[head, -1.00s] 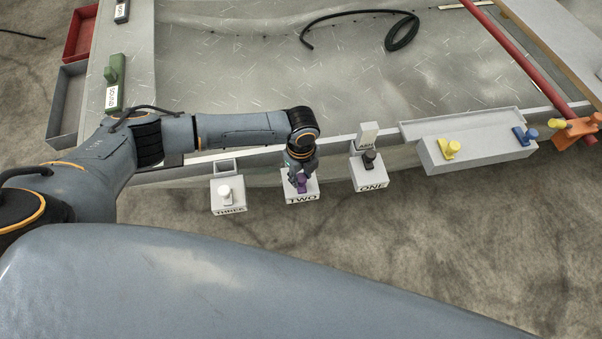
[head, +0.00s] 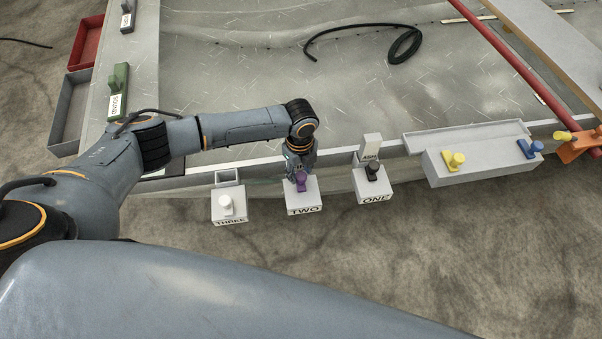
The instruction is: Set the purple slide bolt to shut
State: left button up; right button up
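The purple slide bolt (head: 301,183) sits on the white box labelled TWO (head: 304,200) at the hull's near edge. My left gripper (head: 300,173) points down at the purple bolt, right over or against its far side. Its fingers are small and partly merge with the bolt, so I cannot tell whether they grip it. How far the bolt is slid is also unclear. My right gripper is out of view.
Box THREE (head: 230,209) with a white knob stands to the left, box ONE (head: 374,188) with a black knob to the right. A grey ledge (head: 480,160) carries yellow and blue pieces. An orange clamp (head: 577,146) holds a red pole. Open floor lies in front.

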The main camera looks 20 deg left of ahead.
aim_at(300, 174)
pick_arm(q)
jog(key=shift+o, duration=0.3)
jog(key=shift+d, duration=0.1)
jog(key=shift+s, duration=0.1)
notch_tip(300, 174, up, 12)
dwell(0.3)
dwell(0.3)
